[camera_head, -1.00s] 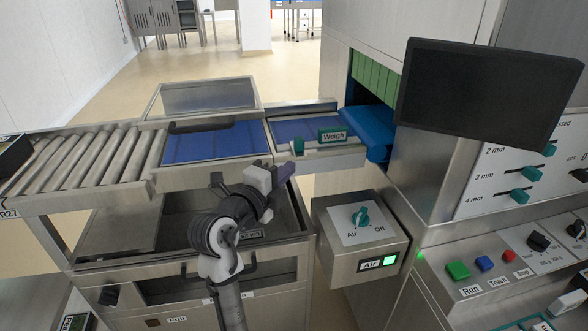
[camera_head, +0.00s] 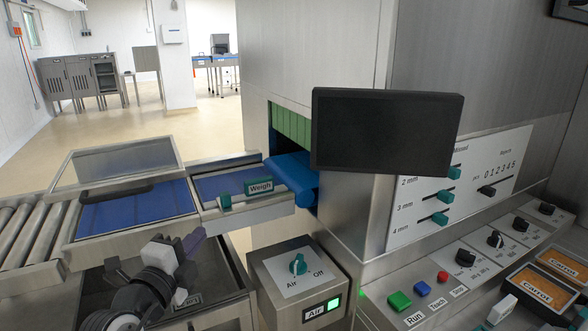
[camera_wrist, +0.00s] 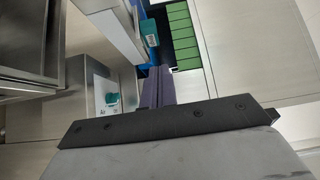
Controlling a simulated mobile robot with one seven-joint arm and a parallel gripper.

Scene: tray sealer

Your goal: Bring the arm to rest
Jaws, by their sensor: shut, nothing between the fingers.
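My gripper (camera_head: 192,241) is at the lower left of the head view, in front of the conveyor and left of the Air switch box. Its purple fingers are together and hold nothing. They point up and to the right, toward the weigh section. In the wrist view the shut fingers (camera_wrist: 158,88) point toward the green strip curtain (camera_wrist: 184,35). My arm is bent, with its lower part cut off by the bottom edge of the head view.
The Air box (camera_head: 300,283) stands right of my gripper. The weigh section (camera_head: 235,189) and blue belt plate (camera_head: 135,207) lie behind it. The black screen (camera_head: 385,132) juts out at the right, above the button panel (camera_head: 450,290). Open floor lies at the back.

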